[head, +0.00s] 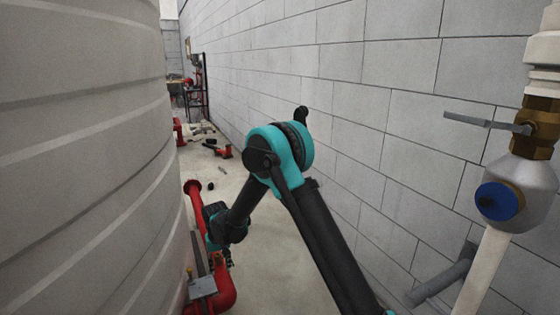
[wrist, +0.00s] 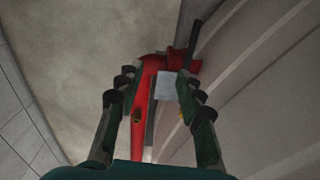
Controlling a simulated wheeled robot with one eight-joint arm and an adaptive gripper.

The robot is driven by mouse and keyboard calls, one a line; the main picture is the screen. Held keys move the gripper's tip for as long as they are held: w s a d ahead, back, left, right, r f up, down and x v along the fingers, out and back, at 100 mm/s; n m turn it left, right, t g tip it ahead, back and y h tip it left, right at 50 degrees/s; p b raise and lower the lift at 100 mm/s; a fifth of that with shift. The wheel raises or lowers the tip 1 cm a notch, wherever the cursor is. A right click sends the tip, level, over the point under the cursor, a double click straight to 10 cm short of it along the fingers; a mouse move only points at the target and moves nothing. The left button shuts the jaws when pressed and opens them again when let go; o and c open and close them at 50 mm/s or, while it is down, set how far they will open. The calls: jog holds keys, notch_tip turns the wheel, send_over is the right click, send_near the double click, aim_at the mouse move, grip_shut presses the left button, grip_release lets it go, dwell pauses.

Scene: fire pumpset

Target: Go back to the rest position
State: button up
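My gripper (wrist: 157,80) shows in the wrist view with its two dark fingers spread apart and nothing held between them. Beyond the fingers lies a red pipe (wrist: 143,108) with a pale grey plate (wrist: 167,88) beside it. I cannot tell how far the pipe is from the fingertips. In the head view my arm is bent at its teal elbow, and its end hangs low beside the red pipe (head: 226,290) near the tank. The gripper's fingers are mostly hidden or too small there.
A large ribbed grey tank (head: 80,160) fills the left. A block wall (head: 350,90) runs along the right. A valve with a blue cap (head: 499,201) and lever stands close at right. Red fittings (head: 222,152) lie on the floor farther back. Bare floor (head: 275,270) lies between.

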jog(key=s+d+r+m+t, duration=0.1)
jog(key=s+d+r, duration=0.1)
jog(key=d+r, duration=0.5)
jog(key=s+d+r, duration=0.1)
jog(key=d+r, duration=0.1)
jog(key=d, duration=0.9)
jog(key=s+d+r+m+t, duration=0.1)
jog(key=s+d+r, duration=0.1)
jog(key=d+r, duration=0.5)
jog(key=s+d+f+m+t, duration=0.1)
jog(key=s+d+f+m, duration=0.1)
jog(key=s+d, duration=1.4)
jog(key=d+f, duration=0.1)
jog(key=d, duration=0.2)
jog(key=shift+s+t, duration=0.3)
jog(key=shift+t, duration=0.1)
jog(key=shift+s, duration=0.1)
